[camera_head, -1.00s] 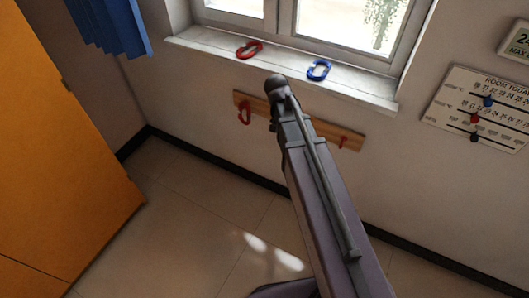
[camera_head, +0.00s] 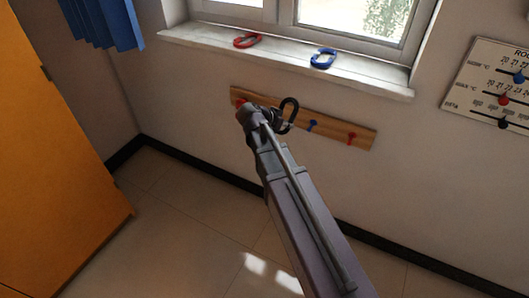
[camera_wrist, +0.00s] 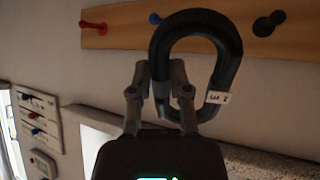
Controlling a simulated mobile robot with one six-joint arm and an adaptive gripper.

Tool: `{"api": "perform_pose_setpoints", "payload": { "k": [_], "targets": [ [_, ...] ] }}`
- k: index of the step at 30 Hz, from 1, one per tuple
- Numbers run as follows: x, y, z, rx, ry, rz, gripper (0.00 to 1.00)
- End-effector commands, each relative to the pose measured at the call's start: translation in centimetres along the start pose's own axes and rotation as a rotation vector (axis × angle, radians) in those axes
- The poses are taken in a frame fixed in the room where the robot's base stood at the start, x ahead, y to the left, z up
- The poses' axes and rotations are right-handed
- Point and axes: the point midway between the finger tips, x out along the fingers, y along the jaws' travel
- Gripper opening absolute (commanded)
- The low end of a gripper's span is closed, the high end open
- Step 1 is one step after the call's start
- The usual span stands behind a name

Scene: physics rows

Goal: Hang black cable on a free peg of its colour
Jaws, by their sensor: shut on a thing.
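The black cable (camera_wrist: 232,62) is a closed loop with a small white tag. My gripper (camera_wrist: 160,88) is shut on one side of it. In the head view the cable (camera_head: 290,110) stands out at the right of my gripper (camera_head: 277,122), in front of the wooden peg board (camera_head: 335,130). In the wrist view a bare black peg (camera_wrist: 268,24) is on the board (camera_wrist: 120,36), right of the loop and apart from it. This peg is hidden behind my arm in the head view.
A blue peg (camera_head: 312,125) and a red peg (camera_head: 351,138) are bare. A red thing (camera_head: 240,103) shows partly at the board's left end. A red loop (camera_head: 247,41) and a blue loop (camera_head: 323,59) lie on the windowsill (camera_head: 380,78) above. An orange cabinet (camera_head: 60,160) stands left.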

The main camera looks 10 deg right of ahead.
Motion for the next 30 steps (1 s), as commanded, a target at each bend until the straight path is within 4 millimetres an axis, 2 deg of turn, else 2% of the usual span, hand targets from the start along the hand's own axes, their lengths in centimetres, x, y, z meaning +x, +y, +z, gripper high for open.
{"api": "perform_pose_setpoints", "payload": {
  "k": [1,30],
  "targets": [
    [0.7,-0.6,1.1,0.010,0.026,0.007,0.00],
    [3.5,-6.3,8.2,0.139,0.470,0.097,0.00]
  ]
}}
